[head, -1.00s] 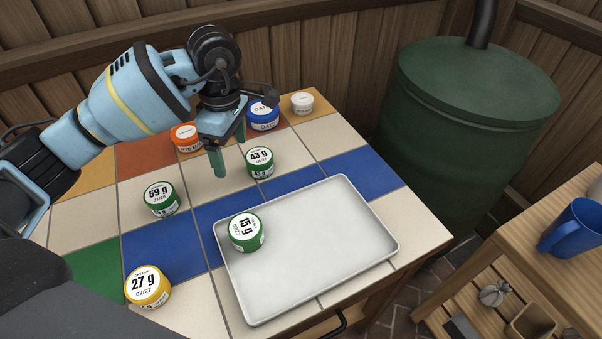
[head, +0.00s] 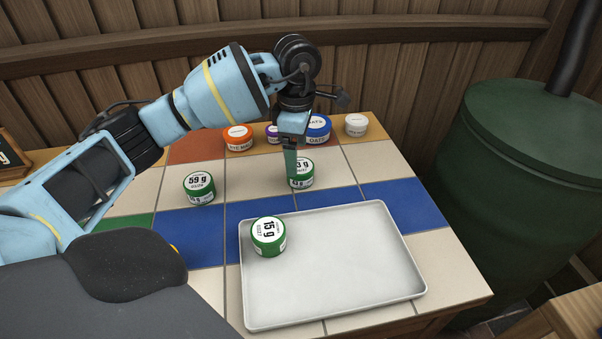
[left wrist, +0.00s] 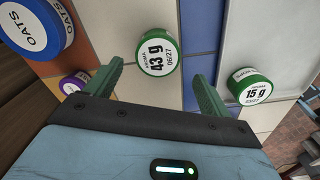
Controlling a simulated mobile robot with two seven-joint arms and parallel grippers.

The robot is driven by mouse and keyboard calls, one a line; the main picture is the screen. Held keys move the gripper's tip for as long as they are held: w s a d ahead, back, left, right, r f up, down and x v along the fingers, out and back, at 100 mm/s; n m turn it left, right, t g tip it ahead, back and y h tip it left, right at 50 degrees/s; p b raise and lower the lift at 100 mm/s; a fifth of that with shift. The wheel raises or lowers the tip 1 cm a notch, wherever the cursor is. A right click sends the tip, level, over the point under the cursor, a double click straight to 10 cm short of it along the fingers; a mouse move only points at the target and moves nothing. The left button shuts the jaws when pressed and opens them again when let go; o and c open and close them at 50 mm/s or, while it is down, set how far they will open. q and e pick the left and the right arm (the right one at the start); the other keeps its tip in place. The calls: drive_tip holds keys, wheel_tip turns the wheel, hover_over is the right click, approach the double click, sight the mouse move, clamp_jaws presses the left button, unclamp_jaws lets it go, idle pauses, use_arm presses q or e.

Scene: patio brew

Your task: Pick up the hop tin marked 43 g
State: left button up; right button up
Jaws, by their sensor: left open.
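The hop tin marked 43 g (head: 303,176) is green with a white lid label and stands upright on the tiled table. It also shows in the left wrist view (left wrist: 158,52), ahead of the fingers and roughly between their lines. My left gripper (head: 291,166) is open and empty, pointing down at the tin. In the head view a finger hides the tin's left part. In the left wrist view both fingers (left wrist: 157,80) are apart, and I cannot tell whether either touches the tin. My right gripper is not in view.
A green 15 g tin (head: 268,237) sits on the metal tray (head: 350,270). A green 59 g tin (head: 199,188) stands left. Behind are an orange tin (head: 238,139), a purple tin (head: 272,134), a blue oats tin (head: 318,129) and a white tin (head: 356,125).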

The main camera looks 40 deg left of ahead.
sight(299, 165)
use_arm(q)
drive_tip(key=shift+w+f, duration=0.15)
drive_tip(key=shift+f, duration=1.15)
drive_tip(key=shift+w+f, duration=0.1)
drive_tip(key=shift+f, duration=1.2)
drive_tip(key=c, duration=1.1)
